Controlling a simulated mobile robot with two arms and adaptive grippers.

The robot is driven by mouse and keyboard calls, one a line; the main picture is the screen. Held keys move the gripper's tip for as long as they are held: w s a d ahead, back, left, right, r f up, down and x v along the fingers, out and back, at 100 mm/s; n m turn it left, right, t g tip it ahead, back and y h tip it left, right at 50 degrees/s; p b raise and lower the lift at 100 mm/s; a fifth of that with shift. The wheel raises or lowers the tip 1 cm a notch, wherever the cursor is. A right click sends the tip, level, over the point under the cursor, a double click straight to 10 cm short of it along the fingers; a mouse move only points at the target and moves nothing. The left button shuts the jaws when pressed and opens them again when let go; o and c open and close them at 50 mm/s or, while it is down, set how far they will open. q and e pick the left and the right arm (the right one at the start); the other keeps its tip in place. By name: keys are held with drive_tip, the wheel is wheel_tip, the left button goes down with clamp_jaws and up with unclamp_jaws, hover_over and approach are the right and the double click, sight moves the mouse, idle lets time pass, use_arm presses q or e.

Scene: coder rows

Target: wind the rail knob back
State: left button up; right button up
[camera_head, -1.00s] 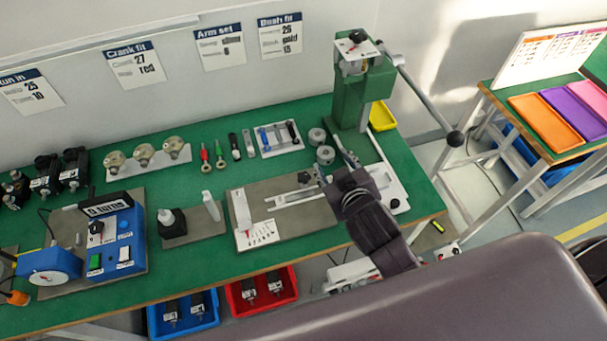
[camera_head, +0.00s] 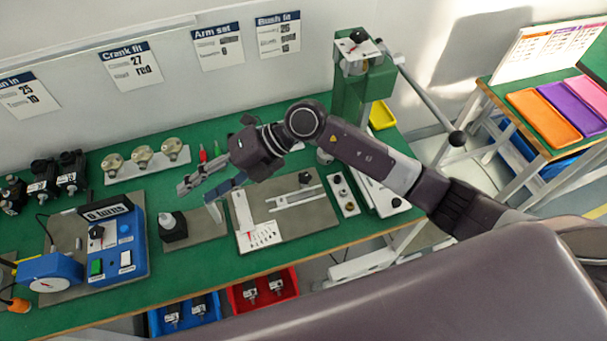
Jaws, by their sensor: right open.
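My right arm reaches in from the right over the bench, and my right gripper (camera_head: 198,190) is open and empty. It hangs above the grey plates, left of the light slotted rail (camera_head: 296,198) on its grey base plate (camera_head: 318,216). A small dark knob (camera_head: 305,179) stands by the rail's far end; I cannot tell for sure that it is the rail knob. A white scale card (camera_head: 262,236) with a red mark lies at the rail's left end. My left gripper is not in view.
A green press (camera_head: 348,95) with a long lever stands behind my forearm. My arm hides some tools at the back.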

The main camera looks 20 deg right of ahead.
drive_tip(key=w+d+f+h, duration=0.3)
drive_tip(key=d+f+h, duration=0.35)
drive_tip(key=d, duration=0.35)
drive_tip(key=h, duration=0.5)
hover_over(305, 176)
drive_tip(key=shift+a+f+m, duration=0.2)
drive_tip(key=shift+f+m, duration=0.2)
drive_tip(key=shift+f, duration=0.15)
drive_tip(key=shift+d+f, duration=0.2)
wheel_tip(305, 176, down, 6)
drive_tip(key=shift+s+f+p, duration=0.1)
drive_tip(key=shift+p, duration=0.9)
drive_tip(key=shift+a+f, duration=0.1)
drive_tip(key=shift+f, duration=0.45)
drive_tip(key=c, duration=1.2)
